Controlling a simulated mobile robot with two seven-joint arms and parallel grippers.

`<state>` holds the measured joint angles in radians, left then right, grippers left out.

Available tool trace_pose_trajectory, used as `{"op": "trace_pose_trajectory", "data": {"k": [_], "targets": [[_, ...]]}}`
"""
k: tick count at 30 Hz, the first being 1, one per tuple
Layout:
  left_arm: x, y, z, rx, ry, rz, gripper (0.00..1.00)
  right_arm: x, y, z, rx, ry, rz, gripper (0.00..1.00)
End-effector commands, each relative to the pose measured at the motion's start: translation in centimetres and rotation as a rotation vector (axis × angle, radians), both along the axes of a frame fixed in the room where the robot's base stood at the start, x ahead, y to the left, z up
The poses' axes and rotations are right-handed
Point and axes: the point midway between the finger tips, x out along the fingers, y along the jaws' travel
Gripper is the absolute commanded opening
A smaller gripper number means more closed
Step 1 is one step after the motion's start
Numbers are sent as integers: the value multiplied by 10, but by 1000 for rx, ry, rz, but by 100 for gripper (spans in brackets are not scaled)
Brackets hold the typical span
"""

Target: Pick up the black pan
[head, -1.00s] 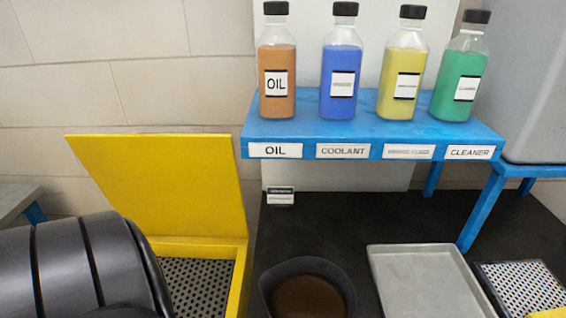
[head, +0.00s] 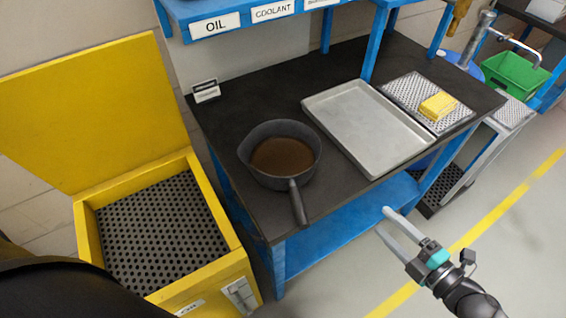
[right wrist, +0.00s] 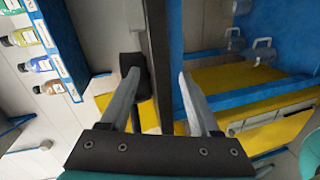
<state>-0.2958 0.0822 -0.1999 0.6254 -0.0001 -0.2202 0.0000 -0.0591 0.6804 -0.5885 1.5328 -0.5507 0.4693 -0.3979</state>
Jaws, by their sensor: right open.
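The black pan (head: 262,138) sits upright on the dark bench top (head: 240,98), with brown liquid inside. Its handle (head: 298,203) points toward the front edge of the bench. My right gripper (head: 384,221) is open and empty, in front of the bench and to the right of the pan handle, clear of it. In the right wrist view, the two fingers (right wrist: 157,82) are apart with nothing held; a dark shape beside one finger cannot be surely told as the pan. My left gripper is not in view.
A grey tray (head: 325,104) lies right of the pan, then a perforated plate (head: 403,88) with a yellow sponge (head: 438,106). A yellow open-lidded bin (head: 235,272) stands left of the bench. The blue bottle shelf (head: 185,12) is above the back. Floor in front is clear.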

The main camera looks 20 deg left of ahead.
Motion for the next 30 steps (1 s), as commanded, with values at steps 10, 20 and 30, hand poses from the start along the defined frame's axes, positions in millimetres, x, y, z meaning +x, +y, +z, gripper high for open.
{"op": "trace_pose_trajectory", "data": {"k": [10,20,30], "targets": [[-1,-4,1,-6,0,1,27,-67,53,75,-84,-327,457,63],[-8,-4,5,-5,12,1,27,-53,112,70,-82,-337,467,63],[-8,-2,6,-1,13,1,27,-43,148,63,-84,-331,466,63]]}}
